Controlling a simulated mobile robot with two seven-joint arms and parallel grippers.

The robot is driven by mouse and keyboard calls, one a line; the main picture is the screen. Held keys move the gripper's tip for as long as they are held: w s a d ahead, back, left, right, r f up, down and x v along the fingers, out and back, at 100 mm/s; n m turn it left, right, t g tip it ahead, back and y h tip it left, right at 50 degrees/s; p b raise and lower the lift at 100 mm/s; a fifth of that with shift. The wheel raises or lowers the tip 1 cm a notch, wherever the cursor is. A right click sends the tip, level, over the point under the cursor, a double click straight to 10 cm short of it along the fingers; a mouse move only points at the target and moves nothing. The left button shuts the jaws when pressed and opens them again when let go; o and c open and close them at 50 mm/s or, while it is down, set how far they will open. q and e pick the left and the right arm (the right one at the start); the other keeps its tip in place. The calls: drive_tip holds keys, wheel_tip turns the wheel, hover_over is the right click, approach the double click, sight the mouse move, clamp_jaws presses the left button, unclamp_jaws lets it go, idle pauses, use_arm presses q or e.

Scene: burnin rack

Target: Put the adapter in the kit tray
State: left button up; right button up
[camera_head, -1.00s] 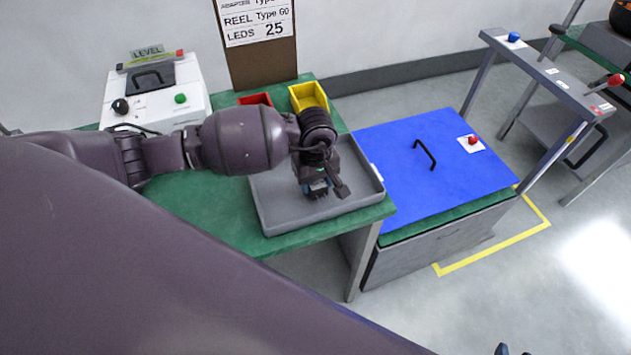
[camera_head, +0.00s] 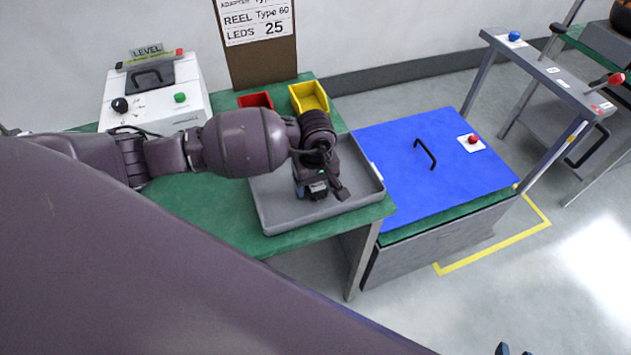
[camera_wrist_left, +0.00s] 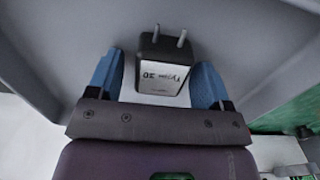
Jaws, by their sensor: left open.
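The adapter (camera_wrist_left: 162,66) is a dark block with two metal prongs and a white label, lying in the grey kit tray (camera_head: 277,212). The tray's floor and walls also surround it in the left wrist view (camera_wrist_left: 255,62). My left gripper (camera_head: 318,192) is low over the tray. In the left wrist view its blue fingers (camera_wrist_left: 160,82) are open, one on each side of the adapter, with gaps between. In the head view the gripper mostly hides the adapter. Small dark and blue tips, probably my right gripper (camera_head: 508,350), show at the bottom edge; their state is unclear.
A red bin (camera_head: 255,101) and a yellow bin (camera_head: 309,97) stand behind the tray on the green bench (camera_head: 202,208). A white control box (camera_head: 152,95) is at the back left. A blue-topped cart (camera_head: 400,165) with a black handle stands right of the bench.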

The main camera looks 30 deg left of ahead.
use_arm(q)
drive_tip(key=shift+r, duration=0.3)
wheel_tip(320, 180, up, 12)
drive_tip(key=b, duration=0.1)
drive_tip(key=shift+f, duration=0.2)
use_arm(e)
drive_tip(key=shift+f, duration=0.5)
